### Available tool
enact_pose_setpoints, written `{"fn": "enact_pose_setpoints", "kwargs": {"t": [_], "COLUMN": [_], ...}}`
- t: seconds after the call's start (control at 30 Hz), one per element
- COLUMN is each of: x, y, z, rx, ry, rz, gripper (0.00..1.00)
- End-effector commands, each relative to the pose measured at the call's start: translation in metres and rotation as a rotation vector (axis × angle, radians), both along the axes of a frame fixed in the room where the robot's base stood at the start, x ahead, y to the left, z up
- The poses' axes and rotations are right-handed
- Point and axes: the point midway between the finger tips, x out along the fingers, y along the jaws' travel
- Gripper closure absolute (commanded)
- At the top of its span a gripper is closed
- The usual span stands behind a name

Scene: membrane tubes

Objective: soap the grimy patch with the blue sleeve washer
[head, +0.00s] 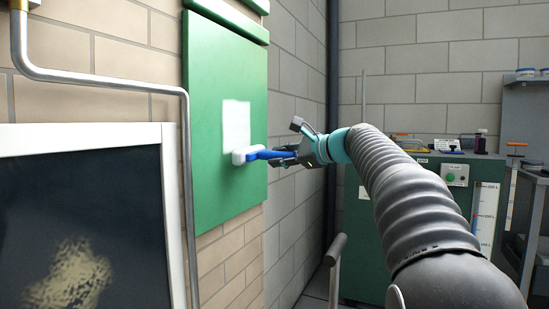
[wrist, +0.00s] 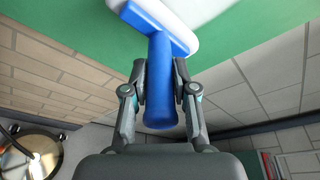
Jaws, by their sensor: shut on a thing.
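The blue sleeve washer has a blue handle (head: 268,154) and a white head (head: 242,155). My gripper (head: 285,156) is shut on its handle; in the wrist view my gripper's fingers (wrist: 159,88) sit on both sides of the blue handle (wrist: 161,60). The white head (wrist: 185,12) is at the face of the green panel (head: 208,130), at the lower edge of a pale whitish patch (head: 236,120). I cannot tell whether this patch is foam. A tan, grimy-looking patch (head: 72,277) shows on the dark pane (head: 70,190) at lower left.
A grey pipe (head: 100,82) runs along the brick wall between pane and panel. A green cabinet (head: 380,235) with bottles and tools on top stands at the back right, near grey shelving (head: 525,110). A grey rail (head: 335,260) rises at the bottom middle.

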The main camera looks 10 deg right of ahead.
Motion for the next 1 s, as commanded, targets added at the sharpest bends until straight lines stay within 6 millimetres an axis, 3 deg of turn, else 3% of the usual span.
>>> {"fn": "enact_pose_setpoints", "kwargs": {"t": [0.57,1.0], "x": [-0.028,-0.031], "y": [-0.039,-0.042], "z": [0.0,0.001], "rx": [0.0,0.0], "ry": [-0.001,-0.001], "rz": [-0.001,0.002], "gripper": [1.0,1.0]}}
